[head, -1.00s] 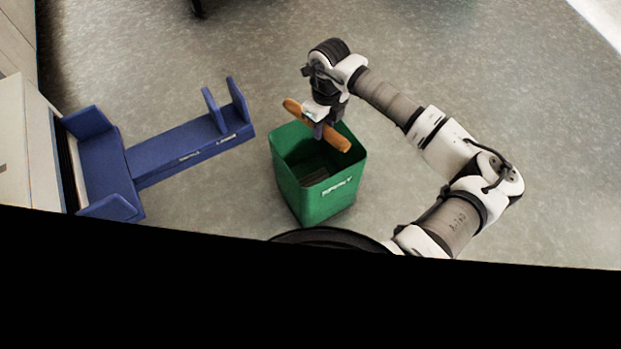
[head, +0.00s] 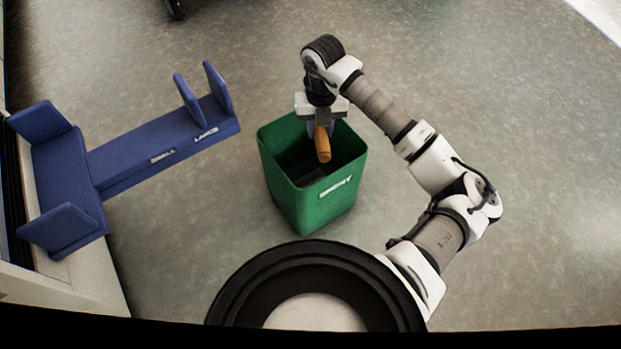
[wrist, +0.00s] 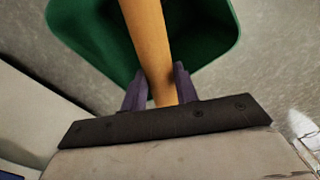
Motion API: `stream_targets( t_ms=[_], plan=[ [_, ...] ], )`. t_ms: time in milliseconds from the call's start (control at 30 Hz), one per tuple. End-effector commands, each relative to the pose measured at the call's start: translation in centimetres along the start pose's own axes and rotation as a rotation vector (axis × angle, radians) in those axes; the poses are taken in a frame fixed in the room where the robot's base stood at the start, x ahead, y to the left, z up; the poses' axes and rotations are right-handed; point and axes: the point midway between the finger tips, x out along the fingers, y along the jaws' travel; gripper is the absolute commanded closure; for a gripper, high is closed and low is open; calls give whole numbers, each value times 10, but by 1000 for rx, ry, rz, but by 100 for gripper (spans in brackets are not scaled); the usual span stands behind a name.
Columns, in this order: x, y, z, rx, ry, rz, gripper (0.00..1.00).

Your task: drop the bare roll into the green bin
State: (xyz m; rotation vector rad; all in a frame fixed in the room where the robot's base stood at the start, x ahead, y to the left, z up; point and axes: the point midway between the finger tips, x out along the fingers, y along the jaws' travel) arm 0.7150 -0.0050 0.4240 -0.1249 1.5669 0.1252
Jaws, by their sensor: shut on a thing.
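The bare roll (head: 323,144) is a plain orange-brown tube. My gripper (head: 319,127) is shut on it and holds it over the open mouth of the green bin (head: 313,205). In the head view the roll looks nearly end-on, its near end pointing toward the bin's front. In the wrist view the roll (wrist: 146,45) runs from between the two purple fingers (wrist: 156,87) out across the bin's opening. The green bin (wrist: 88,32) shows beneath it there. Something dark lies low inside the bin; I cannot tell what it is.
A blue rack (head: 150,155) with upright end plates and labels on its front edge stands to the left of the bin. The grey floor (head: 480,90) is clear behind and to the right. My round base is in front of the bin.

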Motion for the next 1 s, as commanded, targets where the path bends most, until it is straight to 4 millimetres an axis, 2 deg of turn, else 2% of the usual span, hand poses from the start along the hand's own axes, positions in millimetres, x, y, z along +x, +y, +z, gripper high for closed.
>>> stream_targets(
  t_ms=[33,133,433,467,633,900,1000],
  plan=[
    [10,0,0,0,1,2,93],
    [16,0,0,-1,1,2,93],
    [18,0,0,-1,0,0,93],
    [18,0,0,-1,0,0,68],
    [17,0,0,-2,0,0,46],
    [17,0,0,-2,0,0,45],
    [11,0,0,-2,0,0,45]
  ],
)
